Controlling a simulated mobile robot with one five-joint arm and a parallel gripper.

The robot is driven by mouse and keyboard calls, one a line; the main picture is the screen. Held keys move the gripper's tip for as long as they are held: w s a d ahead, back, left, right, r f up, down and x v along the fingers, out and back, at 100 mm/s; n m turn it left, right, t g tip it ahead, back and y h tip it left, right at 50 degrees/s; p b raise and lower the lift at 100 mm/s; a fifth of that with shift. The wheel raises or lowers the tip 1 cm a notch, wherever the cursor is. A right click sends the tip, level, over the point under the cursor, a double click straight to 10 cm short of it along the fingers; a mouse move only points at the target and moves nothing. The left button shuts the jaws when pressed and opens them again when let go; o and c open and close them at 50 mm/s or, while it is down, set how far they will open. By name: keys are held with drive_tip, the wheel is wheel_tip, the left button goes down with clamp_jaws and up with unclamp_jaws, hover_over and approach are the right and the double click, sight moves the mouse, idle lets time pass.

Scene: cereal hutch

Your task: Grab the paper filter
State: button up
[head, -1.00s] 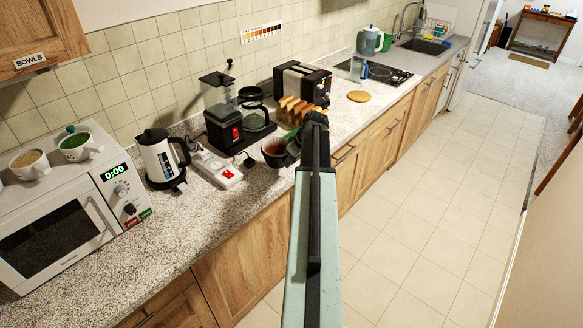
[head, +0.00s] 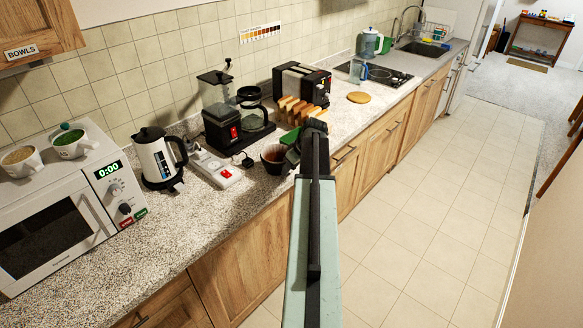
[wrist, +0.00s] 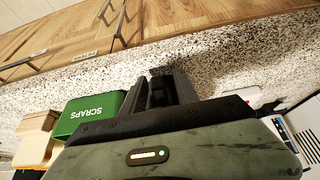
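No white paper filter can be made out with certainty. A small dark cup with a reddish-brown inside (head: 273,156) stands on the counter just left of my gripper (head: 292,153) in the head view; I cannot tell whether it is or holds the filter. My gripper is low over the counter near the front edge, partly hidden by my arm. In the wrist view my gripper (wrist: 158,92) shows its two dark fingers apart, with a dark patch between them that I cannot identify. No filter shows between them.
A green scraps bin (wrist: 92,115) stands beside my gripper, with bread slices (head: 300,110) close by. The coffee maker (head: 232,115), power strip (head: 218,167), kettle (head: 158,160) and microwave (head: 70,215) stand to the left. The toaster (head: 301,85) is behind. The floor is clear.

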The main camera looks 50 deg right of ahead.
drive_tip(key=shift+r, duration=0.1)
drive_tip(key=shift+r+p, duration=0.3)
drive_tip(key=shift+p, duration=0.1)
drive_tip(key=p+v, duration=1)
drive_tip(key=v, duration=0.1)
drive_tip(key=shift+s+r, duration=0.2)
